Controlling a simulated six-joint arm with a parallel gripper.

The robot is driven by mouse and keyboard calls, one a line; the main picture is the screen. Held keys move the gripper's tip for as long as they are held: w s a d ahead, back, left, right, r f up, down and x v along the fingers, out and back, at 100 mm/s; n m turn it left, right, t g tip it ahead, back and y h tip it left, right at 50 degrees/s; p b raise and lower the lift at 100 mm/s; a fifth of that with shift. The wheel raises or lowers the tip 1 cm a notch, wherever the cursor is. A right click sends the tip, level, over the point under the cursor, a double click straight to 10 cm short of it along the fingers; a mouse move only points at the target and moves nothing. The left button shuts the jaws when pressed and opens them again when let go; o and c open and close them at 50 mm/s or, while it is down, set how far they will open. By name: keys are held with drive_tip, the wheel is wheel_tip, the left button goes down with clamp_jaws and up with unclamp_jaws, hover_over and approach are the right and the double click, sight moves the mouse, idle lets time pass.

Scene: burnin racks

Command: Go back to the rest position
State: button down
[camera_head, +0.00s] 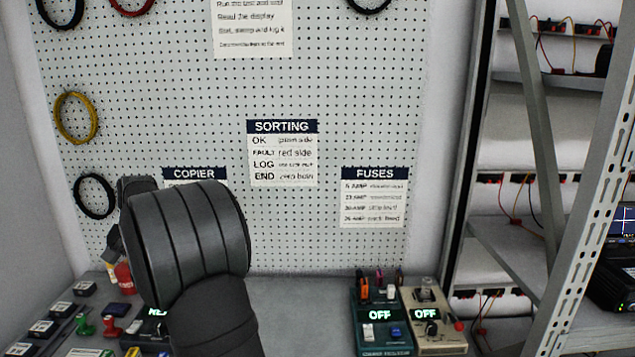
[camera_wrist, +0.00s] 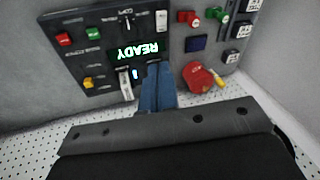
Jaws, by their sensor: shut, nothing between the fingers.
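My gripper (camera_wrist: 157,72) shows in the wrist view as two blue-grey fingers lying side by side, shut with nothing between them. Its tips overlap the lower edge of a dark device (camera_wrist: 97,62) whose display reads READY; whether they touch it I cannot tell. In the head view my black arm rises over the left part of the bench and hides my gripper. The same device (camera_head: 155,312) is mostly hidden behind the arm there, with only the start of its display showing.
Small dark blocks (camera_head: 42,328) and red and green pieces crowd the bench's left side. A red item with a yellow tip (camera_wrist: 200,77) lies near the fingers. Two OFF devices, green (camera_head: 382,342) and beige (camera_head: 436,335), stand right. The bench middle (camera_head: 300,310) is clear. A metal rack (camera_head: 590,200) stands right.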

drive_tip(key=shift+m+y, duration=0.5)
drive_tip(key=shift+m, duration=0.2)
drive_tip(key=shift+s+d+r, duration=0.35)
drive_tip(key=shift+d+r, duration=0.3)
drive_tip(key=shift+r, duration=0.1)
drive_tip(key=shift+s+d+r, duration=0.35)
drive_tip(key=shift+d+r, duration=0.3)
drive_tip(key=shift+r, duration=0.05)
drive_tip(key=c, duration=2.2)
unclamp_jaws()
drive_tip(key=c, duration=0.7)
unclamp_jaws()
drive_tip(key=o, duration=0.7)
drive_tip(key=m, duration=0.1)
drive_tip(key=d+m, duration=0.1)
drive_tip(key=shift+w+f+m, duration=0.3)
drive_tip(key=w+d+f+m+g, duration=0.1)
drive_tip(key=d+m, duration=0.2)
drive_tip(key=m, duration=0.5)
drive_tip(key=w+d+f+m, duration=0.2)
drive_tip(key=m, duration=0.6)
drive_tip(key=x, duration=0.9)
drive_tip(key=shift+s+f, duration=0.35)
drive_tip(key=shift+f, duration=0.05)
drive_tip(key=shift+a, duration=0.1)
